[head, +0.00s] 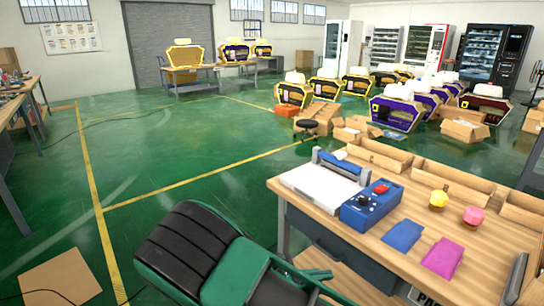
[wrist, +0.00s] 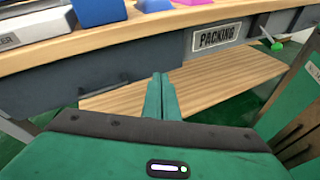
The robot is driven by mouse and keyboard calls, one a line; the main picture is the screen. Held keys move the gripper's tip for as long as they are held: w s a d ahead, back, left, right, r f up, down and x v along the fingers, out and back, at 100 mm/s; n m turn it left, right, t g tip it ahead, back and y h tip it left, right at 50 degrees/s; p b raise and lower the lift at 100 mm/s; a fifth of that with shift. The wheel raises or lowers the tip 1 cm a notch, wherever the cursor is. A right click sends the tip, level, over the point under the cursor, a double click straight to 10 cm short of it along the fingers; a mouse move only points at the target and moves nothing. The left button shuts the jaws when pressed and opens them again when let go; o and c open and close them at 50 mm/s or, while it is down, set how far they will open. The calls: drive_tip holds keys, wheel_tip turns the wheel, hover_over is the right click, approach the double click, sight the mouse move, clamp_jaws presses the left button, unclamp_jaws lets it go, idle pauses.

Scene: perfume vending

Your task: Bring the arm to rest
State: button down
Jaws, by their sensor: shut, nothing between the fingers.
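My gripper (wrist: 161,78) is in the middle of the wrist view, its two green fingers pressed together with nothing between them. They point toward the front of the packing table (wrist: 110,42), below its top edge and over the lower wooden shelf. In the head view my arm lies folded at the bottom centre, and my gripper (head: 322,274) shows as thin green fingers by the front of the packing table (head: 395,168). From these views I cannot tell whether the fingers touch the table.
On the table stand a blue control box (head: 357,214), a white sealing machine (head: 318,187), a blue packet (head: 403,235), a magenta packet (head: 442,257), a yellow bottle (head: 438,200) and a pink bottle (head: 473,216). A flat cardboard piece (head: 60,277) lies left. Green floor is open beyond.

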drive_tip(key=s+d+r+m+g+y, duration=0.4)
drive_tip(key=d+r+m, duration=0.25)
drive_tip(key=d, duration=0.35)
drive_tip(key=s+d+r+m+g+y, duration=0.4)
drive_tip(key=d+r+m, duration=0.25)
drive_tip(key=d, duration=0.35)
drive_tip(key=s+d+r+m+t+y, duration=0.1)
drive_tip(key=s+d+r+m+y, duration=0.1)
drive_tip(key=s, duration=0.4)
drive_tip(key=s+d+r+m+t+y, duration=0.1)
drive_tip(key=s+d+r+m+y, duration=0.1)
drive_tip(key=s+r+m, duration=0.2)
drive_tip(key=s+d+r+m+t+y, duration=0.1)
drive_tip(key=s+r+m+y, duration=0.1)
drive_tip(key=s+m, duration=0.4)
drive_tip(key=s+r, duration=0.1)
drive_tip(key=s, duration=0.1)
drive_tip(key=shift+s+d+r, duration=0.15)
drive_tip(key=shift+s+d, duration=0.2)
drive_tip(key=shift+d, duration=0.05)
drive_tip(key=shift+w+f, duration=0.25)
drive_tip(key=shift+w, duration=0.35)
